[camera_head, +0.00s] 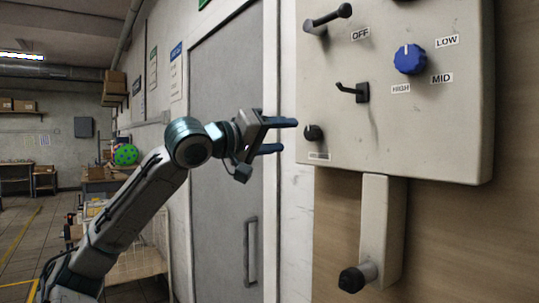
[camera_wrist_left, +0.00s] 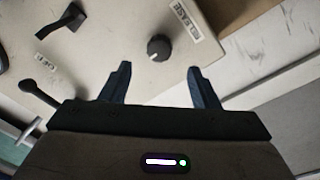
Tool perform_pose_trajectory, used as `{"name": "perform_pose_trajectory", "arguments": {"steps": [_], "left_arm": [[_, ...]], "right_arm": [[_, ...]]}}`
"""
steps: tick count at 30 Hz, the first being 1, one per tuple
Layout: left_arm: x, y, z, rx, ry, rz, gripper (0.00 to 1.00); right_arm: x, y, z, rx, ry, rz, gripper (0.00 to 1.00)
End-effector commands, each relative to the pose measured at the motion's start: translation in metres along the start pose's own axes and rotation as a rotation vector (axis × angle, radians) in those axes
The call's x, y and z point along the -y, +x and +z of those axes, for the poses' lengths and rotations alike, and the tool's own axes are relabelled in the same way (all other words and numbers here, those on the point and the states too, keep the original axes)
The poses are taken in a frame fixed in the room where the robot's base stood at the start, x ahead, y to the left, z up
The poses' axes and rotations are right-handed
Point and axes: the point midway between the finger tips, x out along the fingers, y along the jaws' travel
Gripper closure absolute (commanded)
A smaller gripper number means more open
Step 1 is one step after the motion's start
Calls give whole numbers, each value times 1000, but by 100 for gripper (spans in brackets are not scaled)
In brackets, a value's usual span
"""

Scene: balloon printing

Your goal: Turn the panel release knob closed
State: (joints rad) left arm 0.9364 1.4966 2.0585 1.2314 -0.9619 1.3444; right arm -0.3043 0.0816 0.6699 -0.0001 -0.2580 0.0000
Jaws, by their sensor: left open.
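The panel release knob is a small black knob (camera_head: 314,133) at the lower left corner of the pale control panel (camera_head: 430,130) in the head view. In the left wrist view the black knob (camera_wrist_left: 159,47) sits beside a label reading RELEASE (camera_wrist_left: 188,32). My left gripper (camera_head: 290,135) is open and empty, its two blue fingers pointing at the knob from the left. In the left wrist view the knob lies beyond and between the fingertips (camera_wrist_left: 158,70), apart from them. My right gripper is in neither view.
The panel also carries a blue dial (camera_head: 409,59) with LOW, MID and HIGH labels, a black lever (camera_head: 326,19) by OFF and a black hook (camera_head: 355,92). A crank arm with a black grip (camera_head: 357,278) hangs below. A grey door (camera_head: 225,150) stands behind my left arm.

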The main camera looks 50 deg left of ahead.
Motion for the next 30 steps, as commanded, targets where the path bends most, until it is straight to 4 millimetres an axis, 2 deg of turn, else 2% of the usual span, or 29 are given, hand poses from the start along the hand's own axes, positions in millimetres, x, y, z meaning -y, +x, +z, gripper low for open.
{"name": "perform_pose_trajectory", "arguments": {"steps": [1, 9, 30], "left_arm": [[3, -7, 2, -3, 1, 0, 44], [0, -24, 0, 0, -1, 0, 44], [0, -24, -1, 0, -1, 0, 44]], "right_arm": [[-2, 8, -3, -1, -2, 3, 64], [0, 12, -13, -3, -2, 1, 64], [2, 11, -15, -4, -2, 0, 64]]}}
